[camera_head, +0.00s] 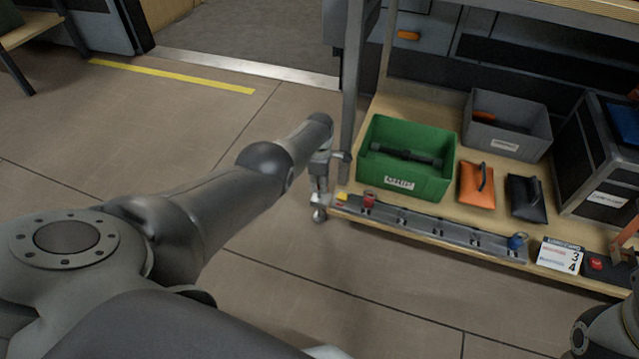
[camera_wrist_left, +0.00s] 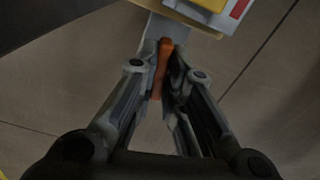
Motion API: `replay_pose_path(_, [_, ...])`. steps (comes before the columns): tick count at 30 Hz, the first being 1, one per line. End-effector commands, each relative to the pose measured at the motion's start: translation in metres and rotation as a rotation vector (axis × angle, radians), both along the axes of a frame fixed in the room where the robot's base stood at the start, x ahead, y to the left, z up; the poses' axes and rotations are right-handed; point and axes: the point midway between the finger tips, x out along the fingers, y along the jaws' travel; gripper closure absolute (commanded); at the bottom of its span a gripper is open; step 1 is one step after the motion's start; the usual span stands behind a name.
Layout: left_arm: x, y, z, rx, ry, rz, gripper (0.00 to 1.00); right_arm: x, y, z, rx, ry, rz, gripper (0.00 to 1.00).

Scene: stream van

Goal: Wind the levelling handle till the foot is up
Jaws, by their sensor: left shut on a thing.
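The levelling handle shows in the left wrist view as a slim orange grip (camera_wrist_left: 163,62) beside a grey metal piece (camera_wrist_left: 153,28) at the bench's edge. My left gripper (camera_wrist_left: 167,85) has its two fingers shut on the orange grip from either side. In the head view my left gripper (camera_head: 320,194) points down at the near left corner of the low wooden bench (camera_head: 455,225). The handle is too small and hidden there to make out. I cannot make out the foot clearly in either view.
A green crate (camera_head: 405,185) with dark items, a grey bin (camera_head: 508,145), and orange (camera_head: 477,195) and black (camera_head: 526,205) pouches stand on the bench. A grey rail (camera_head: 440,230) runs along its front. A grey post (camera_head: 351,95) rises beside my gripper.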

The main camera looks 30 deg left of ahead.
Motion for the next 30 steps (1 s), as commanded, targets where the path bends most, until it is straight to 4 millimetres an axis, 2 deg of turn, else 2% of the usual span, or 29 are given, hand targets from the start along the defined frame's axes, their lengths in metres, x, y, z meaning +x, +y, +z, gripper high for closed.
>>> replay_pose_path(1, [0.0, 0.0, 0.0, 0.001, 0.001, -0.001, 1.0, 0.0, 0.0, 0.0, 0.0, 0.0, 0.0, 0.6])
replay_pose_path(2, [0.0, 0.0, 0.0, 0.001, 0.001, -0.001, 0.87, 0.0, 0.0, 0.0, 0.0, 0.0, 0.0, 0.6])
replay_pose_path(6, [0.0, 0.0, 0.0, 0.0, 0.0, -0.001, 0.69, 0.0, 0.0, 0.0, 0.0, 0.0, 0.0, 0.6])
replay_pose_path(20, [0.001, 0.0, 0.002, 0.0, -0.001, -0.001, 0.68, 0.0, 0.0, 0.0, 0.0, 0.001, 0.0, 0.6])
replay_pose_path(30, [0.002, 0.0, 0.019, 0.001, -0.002, -0.002, 0.68, 0.0, 0.0, 0.0, 0.0, -0.001, 0.0, 0.6])
